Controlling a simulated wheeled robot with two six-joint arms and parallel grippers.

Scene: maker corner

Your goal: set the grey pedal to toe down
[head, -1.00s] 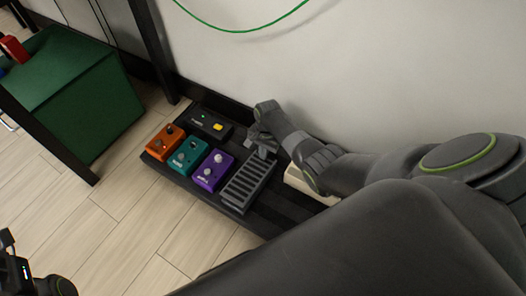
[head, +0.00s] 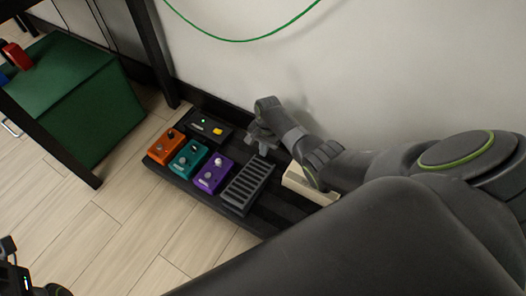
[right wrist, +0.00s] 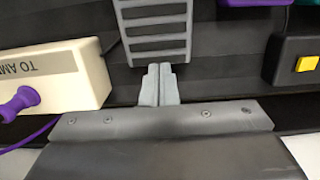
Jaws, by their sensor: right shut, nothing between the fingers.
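The grey pedal (head: 247,187), a ribbed treadle, sits on the black pedalboard at the right of the purple pedal. Its ribbed plate lies close to level, and I cannot tell its exact tilt. My right gripper (head: 264,148) is shut and empty at the pedal's wall-side end. In the right wrist view its closed fingertips (right wrist: 158,72) are right at the edge of the grey pedal (right wrist: 155,34); I cannot tell whether they touch. A part of my left arm's end (head: 15,278) shows at the bottom left corner; its fingers are not clear.
Orange (head: 165,147), teal (head: 188,158) and purple (head: 214,172) pedals stand left on the pedalboard (head: 267,215). A black box with a yellow button (head: 208,126) is behind them. A cream box (head: 310,185) marked "TO AMP" stands right, partly under my arm. The wall is close behind.

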